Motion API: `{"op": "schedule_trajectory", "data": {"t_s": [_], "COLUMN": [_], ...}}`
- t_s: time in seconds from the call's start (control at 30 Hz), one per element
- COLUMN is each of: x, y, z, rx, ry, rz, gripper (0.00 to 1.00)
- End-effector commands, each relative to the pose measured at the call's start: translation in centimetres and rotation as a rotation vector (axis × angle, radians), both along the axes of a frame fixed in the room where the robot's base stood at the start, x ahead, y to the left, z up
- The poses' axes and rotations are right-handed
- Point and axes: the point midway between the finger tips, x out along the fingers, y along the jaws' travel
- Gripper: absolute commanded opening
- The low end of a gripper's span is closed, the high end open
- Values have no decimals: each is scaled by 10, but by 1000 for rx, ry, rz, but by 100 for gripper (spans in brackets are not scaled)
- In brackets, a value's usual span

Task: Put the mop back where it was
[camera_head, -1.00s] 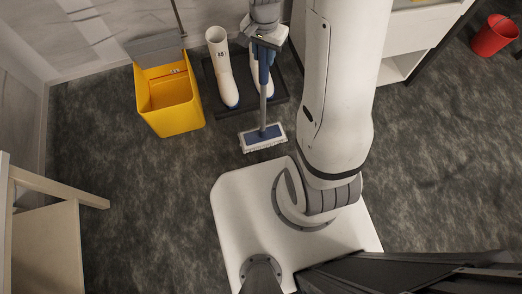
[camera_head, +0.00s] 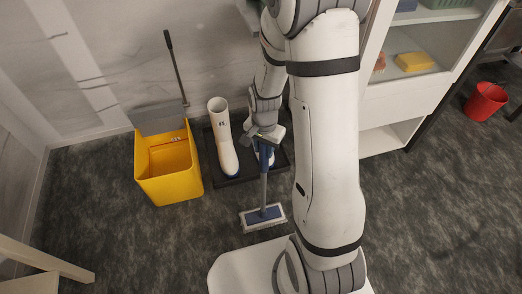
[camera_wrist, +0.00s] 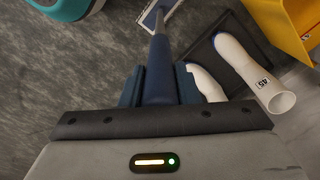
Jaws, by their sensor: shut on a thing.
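The mop has a blue and grey handle and a flat blue head with a white edge (camera_head: 263,217). It stands nearly upright, with its head at the floor in front of the boot tray; I cannot tell whether it touches the floor. My gripper (camera_head: 265,138) is shut on the upper handle. In the wrist view, the blue handle (camera_wrist: 158,75) sits between the two dark blue fingers of my gripper (camera_wrist: 158,88), and part of the mop head (camera_wrist: 158,12) shows at the top edge.
White boots (camera_head: 222,140) stand on a dark tray (camera_head: 232,180) just behind the mop; one is partly hidden by my gripper. A yellow bucket (camera_head: 168,185) stands left, a white cabinet (camera_head: 405,105) right, a red bin (camera_head: 486,101) far right. Floor (camera_head: 430,200) is clear at right.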

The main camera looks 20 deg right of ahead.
Motion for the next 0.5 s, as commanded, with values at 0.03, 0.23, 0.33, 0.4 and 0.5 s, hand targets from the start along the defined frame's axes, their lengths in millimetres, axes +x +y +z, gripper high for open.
{"op": "schedule_trajectory", "data": {"t_s": [0.03,0.23,0.33,0.4,0.5], "x": [1,1,1,0,0], "y": [0,0,0,0,0], "z": [-1,0,-3,-4,-4], "rx": [0,0,0,0,0], "ry": [-1,-3,-3,-1,-1], "rz": [0,0,0,-1,-1], "gripper": [0,0,0,30,38]}}
